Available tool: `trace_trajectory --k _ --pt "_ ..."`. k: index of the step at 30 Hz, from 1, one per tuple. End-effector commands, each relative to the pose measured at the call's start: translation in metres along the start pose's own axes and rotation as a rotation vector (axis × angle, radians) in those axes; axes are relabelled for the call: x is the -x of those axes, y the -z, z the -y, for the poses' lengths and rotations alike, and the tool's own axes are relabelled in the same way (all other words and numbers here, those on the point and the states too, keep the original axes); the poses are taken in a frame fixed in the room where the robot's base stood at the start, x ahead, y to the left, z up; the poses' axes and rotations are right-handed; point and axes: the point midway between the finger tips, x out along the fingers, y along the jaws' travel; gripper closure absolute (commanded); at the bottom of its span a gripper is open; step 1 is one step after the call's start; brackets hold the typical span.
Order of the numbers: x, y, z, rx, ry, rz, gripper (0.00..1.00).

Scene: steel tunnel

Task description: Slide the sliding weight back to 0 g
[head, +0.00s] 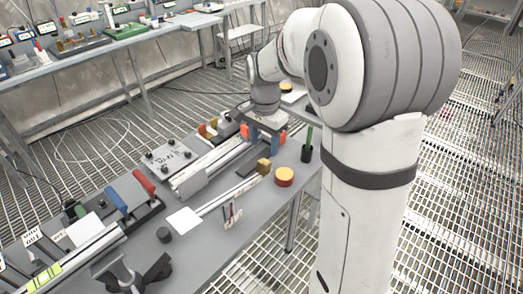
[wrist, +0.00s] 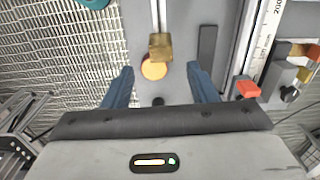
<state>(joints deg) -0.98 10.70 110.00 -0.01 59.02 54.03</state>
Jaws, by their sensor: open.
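In the head view my gripper (head: 262,135) hangs over the far right part of the bench, apart from the block. No beam markings are readable.
A yellow-topped red button (head: 284,177) stands beside the block; its yellow top (wrist: 154,70) shows between my fingers. A rail with a scale (wrist: 268,35) and a red slider (wrist: 248,90) lies to the right. A green-handled tool in a black holder (head: 307,152) stands near the bench edge.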

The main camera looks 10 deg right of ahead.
Motion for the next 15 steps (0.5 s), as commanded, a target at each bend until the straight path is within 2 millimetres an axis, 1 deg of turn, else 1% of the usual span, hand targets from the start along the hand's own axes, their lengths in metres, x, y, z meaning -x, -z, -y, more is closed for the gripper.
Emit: trace_trajectory --k 5,12,15 --pt "-0.017 0.003 0.004 -0.024 -0.007 0.005 0.47" --pt "-0.055 0.002 0.003 -0.021 -0.007 0.005 0.47" --pt "-0.068 0.002 0.003 -0.021 -0.006 0.005 0.47"
